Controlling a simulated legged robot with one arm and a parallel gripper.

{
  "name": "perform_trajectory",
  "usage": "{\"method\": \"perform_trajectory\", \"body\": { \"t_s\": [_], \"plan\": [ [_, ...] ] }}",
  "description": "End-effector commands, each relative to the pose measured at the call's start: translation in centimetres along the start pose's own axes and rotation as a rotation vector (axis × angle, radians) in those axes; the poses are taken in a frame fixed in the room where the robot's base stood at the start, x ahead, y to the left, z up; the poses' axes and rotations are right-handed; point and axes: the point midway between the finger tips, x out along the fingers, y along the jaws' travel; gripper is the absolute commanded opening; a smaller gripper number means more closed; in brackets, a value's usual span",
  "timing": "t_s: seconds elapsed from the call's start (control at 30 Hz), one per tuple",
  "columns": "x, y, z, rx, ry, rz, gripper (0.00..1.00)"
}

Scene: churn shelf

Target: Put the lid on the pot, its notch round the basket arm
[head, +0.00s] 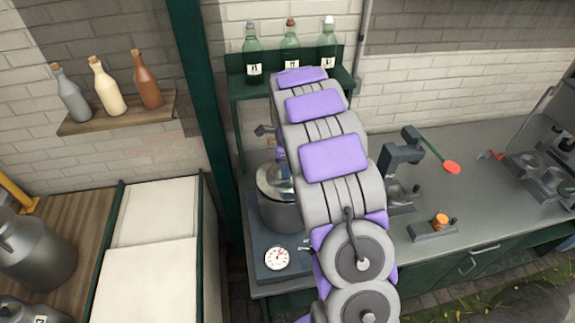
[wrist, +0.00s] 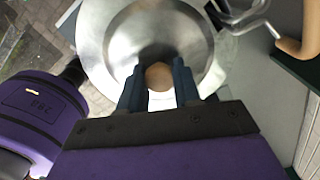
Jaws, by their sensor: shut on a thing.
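The round metal lid (wrist: 112,45) fills the upper middle of the wrist view. My gripper (wrist: 158,84) is shut on its light wooden knob (wrist: 158,76), one dark finger on each side. A bent metal rod (wrist: 243,18), possibly the basket arm, shows at the upper right, beside the lid's edge. I cannot make out the lid's notch. In the head view the metal pot (head: 277,212) stands left of my arm, partly hidden by it. A shiny round top (head: 270,180) shows at its mouth; I cannot tell whether the lid is seated or just above it.
A dial scale (head: 277,258) is in front of the pot. A green shelf with several bottles (head: 252,62) stands behind. A wooden handle (wrist: 302,35) is right of the rod. The grey counter (head: 480,225) holds a small press (head: 400,160) and has free room.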

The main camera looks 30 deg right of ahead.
Motion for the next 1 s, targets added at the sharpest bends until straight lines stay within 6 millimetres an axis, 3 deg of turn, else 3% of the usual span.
{"method": "perform_trajectory", "body": {
  "t_s": [0.13, 0.17, 0.47, 1.0],
  "plan": [
    [-0.05, -0.08, -0.02, 0.0, 0.0, -0.003, 0.0],
    [-0.05, -0.08, -0.01, 0.0, 0.001, -0.003, 0.34],
    [-0.04, -0.07, -0.02, -0.001, 0.001, -0.003, 0.62],
    [-0.4, -0.09, -0.01, -0.001, 0.0, -0.003, 0.61]
  ]
}}
